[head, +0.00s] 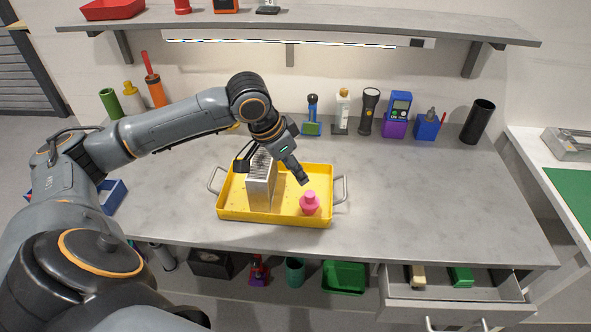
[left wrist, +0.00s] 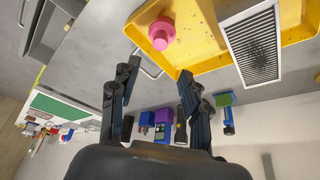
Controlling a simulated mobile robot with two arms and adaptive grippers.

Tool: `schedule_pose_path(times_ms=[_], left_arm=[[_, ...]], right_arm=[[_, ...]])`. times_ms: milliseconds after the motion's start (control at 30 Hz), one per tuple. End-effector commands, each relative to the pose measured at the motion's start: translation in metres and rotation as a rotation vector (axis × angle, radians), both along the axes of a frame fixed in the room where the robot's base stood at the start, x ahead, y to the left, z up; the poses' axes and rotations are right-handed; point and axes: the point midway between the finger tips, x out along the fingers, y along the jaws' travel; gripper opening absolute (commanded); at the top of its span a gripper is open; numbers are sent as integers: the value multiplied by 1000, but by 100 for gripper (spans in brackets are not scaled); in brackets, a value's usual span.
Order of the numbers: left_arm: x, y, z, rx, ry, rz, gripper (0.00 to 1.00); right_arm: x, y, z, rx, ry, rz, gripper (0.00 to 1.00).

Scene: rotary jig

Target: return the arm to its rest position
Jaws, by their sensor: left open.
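My left arm reaches in from the left over the workbench. My left gripper (head: 301,175) is above the yellow tray (head: 240,216), just beyond and above the pink bottle-shaped piece (head: 310,203). In the left wrist view the two fingers of the gripper (left wrist: 155,85) are spread apart with nothing between them. The pink piece (left wrist: 161,33) stands in the tray there, apart from the fingers. A silver box with a dark grille (head: 262,182) stands in the tray next to it, and its grille (left wrist: 253,45) shows in the wrist view. My right gripper is in neither view.
A drawer (head: 450,291) is open below the front right. The bench right of the tray is clear.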

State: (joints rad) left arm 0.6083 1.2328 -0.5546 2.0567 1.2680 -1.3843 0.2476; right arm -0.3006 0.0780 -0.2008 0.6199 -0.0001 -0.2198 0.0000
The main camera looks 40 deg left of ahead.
Motion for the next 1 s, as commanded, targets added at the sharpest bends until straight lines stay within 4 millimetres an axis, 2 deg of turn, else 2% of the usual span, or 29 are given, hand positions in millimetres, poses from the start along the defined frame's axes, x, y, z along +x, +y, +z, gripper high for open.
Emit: schedule_pose_path(times_ms=[333,433,567,700,800,900,1000], left_arm=[[0,0,0,0,-1,0,46],[-2,-8,-9,-1,4,-18,46],[-13,-43,-45,-2,7,-94,46],[-42,-100,-97,-20,-14,-175,46],[-70,-132,-124,-41,-34,-176,46],[-97,-150,-143,-52,-46,-126,46],[-121,-154,-155,-48,-40,-57,46]], right_arm=[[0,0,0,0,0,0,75],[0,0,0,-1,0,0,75],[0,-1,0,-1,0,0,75],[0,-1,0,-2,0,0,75],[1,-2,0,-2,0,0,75],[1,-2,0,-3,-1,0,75],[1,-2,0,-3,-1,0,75]])
